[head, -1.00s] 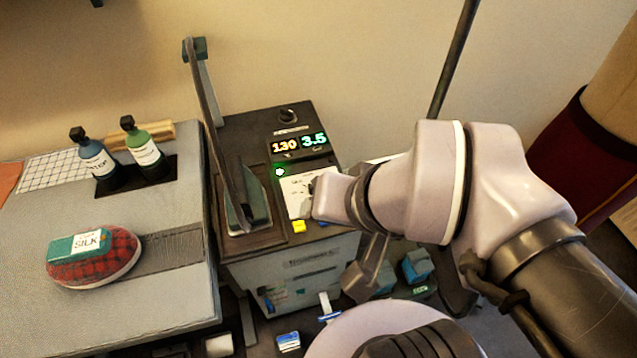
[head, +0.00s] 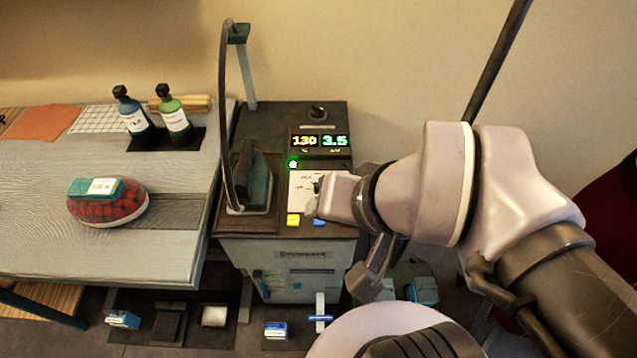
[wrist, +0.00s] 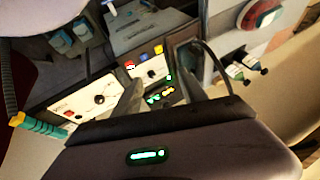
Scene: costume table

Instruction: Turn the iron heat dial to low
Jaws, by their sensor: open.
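The iron station's white dial panel (head: 302,192) is on the dark station top, partly hidden behind my wrist in the head view. In the wrist view the panel (wrist: 140,77) carries a small dark dial (wrist: 151,73), which lies between my fingers. Its exact setting is too small to read. My gripper (wrist: 160,72) is open and empty, with its fingers either side of the panel. I cannot tell whether a finger touches the dial. A display (head: 319,141) above the panel reads 130 and 3.5. The teal iron (head: 260,180) stands upright left of the panel.
Yellow (head: 293,220) and blue (head: 319,223) buttons sit below the panel. A dark knob (head: 317,112) is behind the display. A tall curved hose (head: 226,110) rises beside the iron. Left is the ironing table (head: 60,240) with two bottles and a red plaid cushion (head: 108,208).

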